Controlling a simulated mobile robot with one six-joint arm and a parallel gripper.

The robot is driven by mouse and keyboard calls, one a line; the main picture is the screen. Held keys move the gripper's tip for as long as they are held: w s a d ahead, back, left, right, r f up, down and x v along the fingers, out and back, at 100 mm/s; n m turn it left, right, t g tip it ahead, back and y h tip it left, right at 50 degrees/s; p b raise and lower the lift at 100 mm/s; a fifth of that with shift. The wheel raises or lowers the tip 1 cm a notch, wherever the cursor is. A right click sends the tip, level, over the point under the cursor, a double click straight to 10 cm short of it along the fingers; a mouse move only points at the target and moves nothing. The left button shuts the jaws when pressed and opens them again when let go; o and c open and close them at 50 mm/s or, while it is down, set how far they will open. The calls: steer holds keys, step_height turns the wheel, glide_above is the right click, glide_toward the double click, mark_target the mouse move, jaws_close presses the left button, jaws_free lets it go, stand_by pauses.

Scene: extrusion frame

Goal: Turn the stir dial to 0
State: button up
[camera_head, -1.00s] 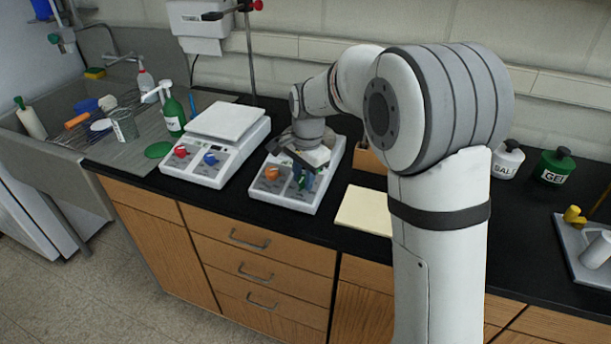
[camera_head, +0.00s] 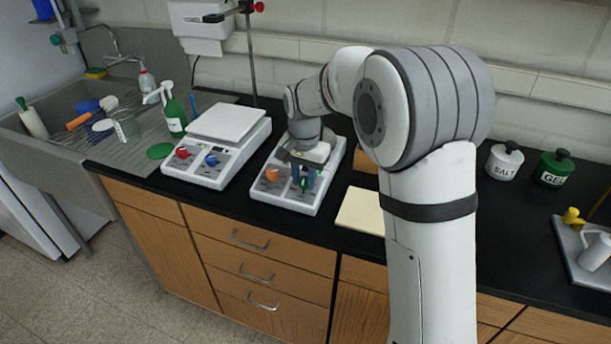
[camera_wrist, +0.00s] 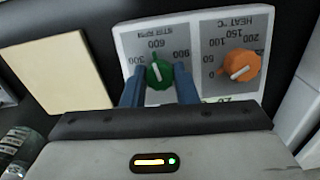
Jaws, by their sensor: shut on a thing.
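The green stir dial (camera_wrist: 159,74) sits on the front panel of the right hotplate (camera_head: 272,196), below a label reading STIR RPM with the marks 300, 600 and 900. Its white pointer line faces the top of the wrist view, near 600. My gripper (camera_wrist: 160,84) has its blue fingers shut on the dial, one on each side. The 0 mark of the stir scale is not visible. In the head view my gripper (camera_head: 303,180) is over the panel's right part and mostly covers the green dial.
The orange heat dial (camera_wrist: 239,66) is right beside my finger in the wrist view. A second hotplate (camera_head: 215,150) with red and blue dials stands to the left. A pale pad (camera_head: 360,211) lies to the right. Salt (camera_head: 504,161) and gel (camera_head: 553,168) containers stand farther right.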

steer(key=n+h, duration=0.1)
steer(key=n, duration=0.4)
steer(key=shift+a+p, duration=0.1)
steer(key=shift+p, duration=0.25)
steer(key=n+h, duration=0.1)
steer(key=n, duration=0.4)
steer(key=shift+s+a+n, duration=0.1)
steer(key=shift+n, duration=0.3)
steer(key=n, duration=0.5)
steer(key=shift+t+h+p, duration=0.4)
steer(key=n+t, duration=0.1)
steer(key=n, duration=0.4)
steer(key=shift+s+f, duration=0.1)
steer(key=shift+n+p, duration=0.3)
steer(key=shift+n, duration=0.1)
steer(key=o, duration=1)
